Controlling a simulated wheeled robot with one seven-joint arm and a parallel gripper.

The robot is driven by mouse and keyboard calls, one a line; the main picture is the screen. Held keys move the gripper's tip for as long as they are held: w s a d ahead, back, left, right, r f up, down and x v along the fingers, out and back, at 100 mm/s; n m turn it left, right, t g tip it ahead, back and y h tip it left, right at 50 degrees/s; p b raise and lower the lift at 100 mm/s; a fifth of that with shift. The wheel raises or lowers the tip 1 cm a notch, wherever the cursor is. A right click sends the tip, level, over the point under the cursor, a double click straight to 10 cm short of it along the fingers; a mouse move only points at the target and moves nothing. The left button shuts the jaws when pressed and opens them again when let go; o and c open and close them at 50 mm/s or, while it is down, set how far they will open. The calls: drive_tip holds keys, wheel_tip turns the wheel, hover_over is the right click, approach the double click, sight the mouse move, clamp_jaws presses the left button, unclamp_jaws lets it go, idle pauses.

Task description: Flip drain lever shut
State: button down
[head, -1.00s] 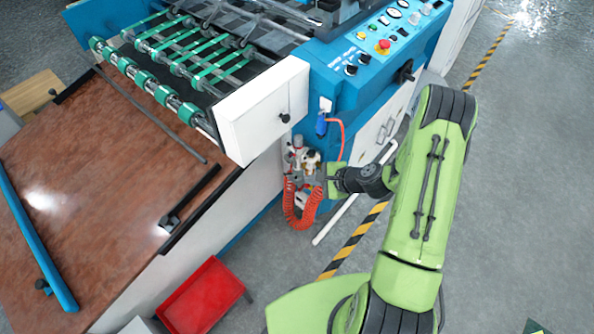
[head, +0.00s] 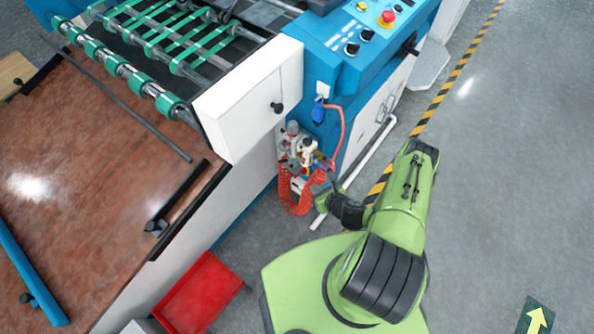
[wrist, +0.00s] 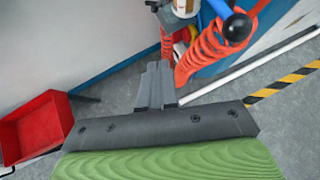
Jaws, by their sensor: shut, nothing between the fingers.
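The air unit (head: 302,150), with pale and metal parts, is mounted on the machine's side. In the wrist view its pale lower part (wrist: 184,8) shows at the top edge. A lever with a black ball knob (wrist: 238,27) and a blue arm (wrist: 219,7) hangs there, right of my fingers; I take it for the drain lever. My gripper (wrist: 158,72) is shut and empty, its fingers apart from the knob in the picture. Its depth relative to the lever is unclear. In the head view my fingers are too small to make out beside the unit.
A coiled orange hose (wrist: 207,50) hangs close right of my fingers. A white pipe (head: 352,165) runs low along the machine. A red tray (head: 200,296) stands on the floor at left. A striped floor line (head: 440,105) and open grey floor lie to the right.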

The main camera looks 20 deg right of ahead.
drive_tip(key=w+r+b+x, duration=0.1)
drive_tip(key=r+b+x, duration=0.1)
drive_tip(key=b+x, duration=0.8)
drive_tip(key=w+a+f, duration=0.1)
drive_tip(key=w, duration=0.1)
drive_tip(key=shift+w, duration=0.25)
drive_tip(key=shift+a+f, duration=0.1)
drive_tip(key=shift+a, duration=0.1)
